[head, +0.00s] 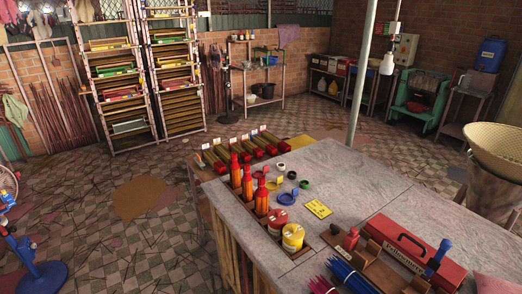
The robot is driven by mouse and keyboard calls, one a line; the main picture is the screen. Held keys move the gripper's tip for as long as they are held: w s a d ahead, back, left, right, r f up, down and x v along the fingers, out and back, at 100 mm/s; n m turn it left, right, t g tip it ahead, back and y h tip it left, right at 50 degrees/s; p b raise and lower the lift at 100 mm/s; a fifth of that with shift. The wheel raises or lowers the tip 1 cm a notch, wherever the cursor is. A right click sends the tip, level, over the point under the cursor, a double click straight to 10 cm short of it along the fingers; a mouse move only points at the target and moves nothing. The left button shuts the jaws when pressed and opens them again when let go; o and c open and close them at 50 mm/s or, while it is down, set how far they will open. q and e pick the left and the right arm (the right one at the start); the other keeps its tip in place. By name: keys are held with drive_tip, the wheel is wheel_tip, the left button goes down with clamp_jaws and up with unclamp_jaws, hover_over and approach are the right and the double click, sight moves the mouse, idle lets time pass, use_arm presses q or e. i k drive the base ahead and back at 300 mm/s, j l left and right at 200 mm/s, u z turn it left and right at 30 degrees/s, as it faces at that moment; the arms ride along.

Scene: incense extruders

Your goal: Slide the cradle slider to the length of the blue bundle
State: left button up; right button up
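A blue bundle (350,274) of thin sticks lies at the near edge of the grey worktop, cut off by the bottom of the head view. A brown wooden piece (378,268), which looks like the cradle, is just to its right, in front of the red toolbox. I cannot clearly make out the slider or its position on the cradle. A pink-red bundle (321,285) lies to the left of the blue one. Neither of my grippers is in view.
A red toolbox (400,247) and a blue-handled item (437,256) stand at the right of the worktop (340,180). Orange bottles (248,186), a yellow tub (293,236) and a red tub (277,220) line its left side. A yellow card (318,209) lies mid-table; bare worktop is beyond it.

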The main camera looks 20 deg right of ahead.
sight(351, 240)
drive_tip(key=z, duration=1.5)
